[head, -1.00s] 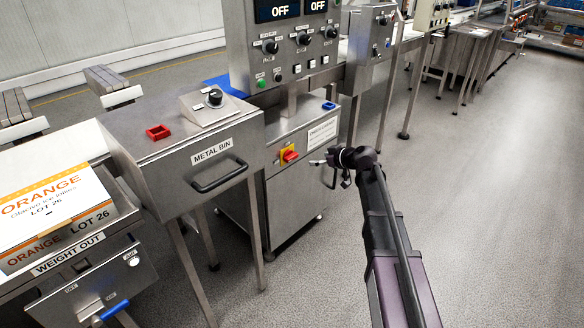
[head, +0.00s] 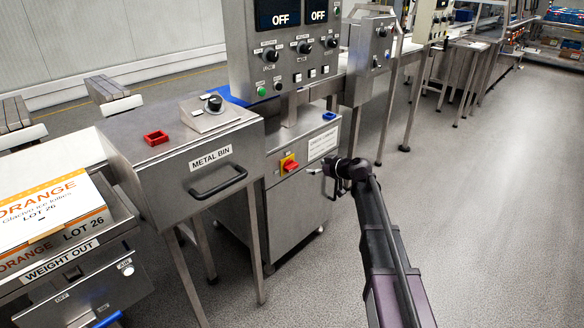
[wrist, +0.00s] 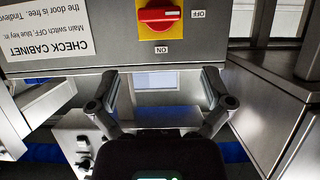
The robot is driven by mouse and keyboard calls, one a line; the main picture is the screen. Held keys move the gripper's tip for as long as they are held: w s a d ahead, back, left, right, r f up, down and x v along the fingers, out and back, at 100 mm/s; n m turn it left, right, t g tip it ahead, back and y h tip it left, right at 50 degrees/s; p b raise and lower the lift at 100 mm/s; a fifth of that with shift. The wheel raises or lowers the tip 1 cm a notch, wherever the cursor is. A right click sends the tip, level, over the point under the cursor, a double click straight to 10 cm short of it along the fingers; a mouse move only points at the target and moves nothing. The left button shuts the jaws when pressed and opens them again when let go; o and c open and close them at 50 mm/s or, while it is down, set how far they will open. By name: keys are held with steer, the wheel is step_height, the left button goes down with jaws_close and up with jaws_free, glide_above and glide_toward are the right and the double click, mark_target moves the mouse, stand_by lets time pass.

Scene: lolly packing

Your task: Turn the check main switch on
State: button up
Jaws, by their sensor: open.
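The main switch (head: 289,163) is a red rotary handle on a yellow plate, on the front of the steel check cabinet (head: 290,205). In the wrist view the switch (wrist: 158,15) is at the top, seen upside down. Its handle lies level, in line with the OFF label (wrist: 198,14); the ON label (wrist: 162,49) is across from the handle's line. My gripper (head: 319,171) is in front of the cabinet, right of the switch in the head view and apart from it. In the wrist view my gripper (wrist: 161,88) is open and empty, its fingers spread below the switch.
The metal bin unit (head: 240,130) with a protruding handle (head: 219,182) stands left of the cabinet. A control panel (head: 290,60) above has displays reading OFF. A blue item (head: 329,115) is on the cabinet top. Floor (head: 480,220) to the right is clear.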

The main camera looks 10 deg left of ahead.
mark_target(293, 166)
steer(key=b+x, duration=0.4)
steer(key=x, duration=0.8)
steer(key=shift+w+a+f+b, duration=0.15)
steer(key=shift+a+f+b, duration=0.05)
steer(key=shift+f+b, duration=0.1)
steer(key=c, duration=0.8)
